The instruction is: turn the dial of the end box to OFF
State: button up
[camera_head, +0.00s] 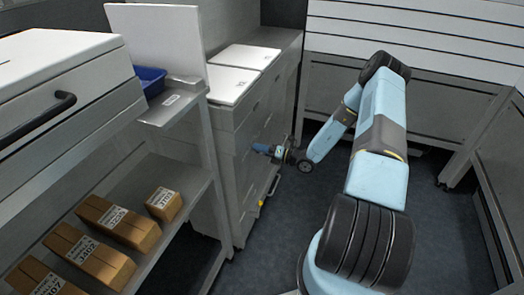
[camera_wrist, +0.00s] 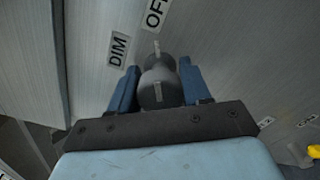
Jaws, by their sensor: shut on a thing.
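The dial (camera_wrist: 158,72) is a dark grey round knob with white marks, on the grey face of the end box (camera_wrist: 88,95). Its marks lie in a line pointing up the wrist view, roughly toward the OFF label (camera_wrist: 157,13). The DIM label (camera_wrist: 118,48) is up and left of the dial. My gripper (camera_wrist: 158,88) has its blue fingers on either side of the dial, shut on it. In the head view my gripper (camera_head: 266,150) reaches the side of the grey cabinet; the dial is too small to make out there.
A shelf (camera_head: 178,185) with several brown boxes (camera_head: 100,262) stands at left, with a blue bin (camera_head: 150,78) above. White lids (camera_head: 245,57) top the cabinet. A yellow thing (camera_wrist: 313,151) shows at the wrist view's right edge. Dark floor (camera_head: 285,235) is open below my arm.

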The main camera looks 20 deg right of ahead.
jog(key=shift+w+d+r+m, duration=0.15)
jog(key=shift+w+d+m, duration=0.05)
jog(key=shift+m, duration=0.2)
jog(key=o, duration=1)
jog(key=shift+s, duration=0.1)
jog(key=v, duration=1.3)
jog(key=shift+s+d, duration=0.25)
jog(key=shift+d, duration=0.05)
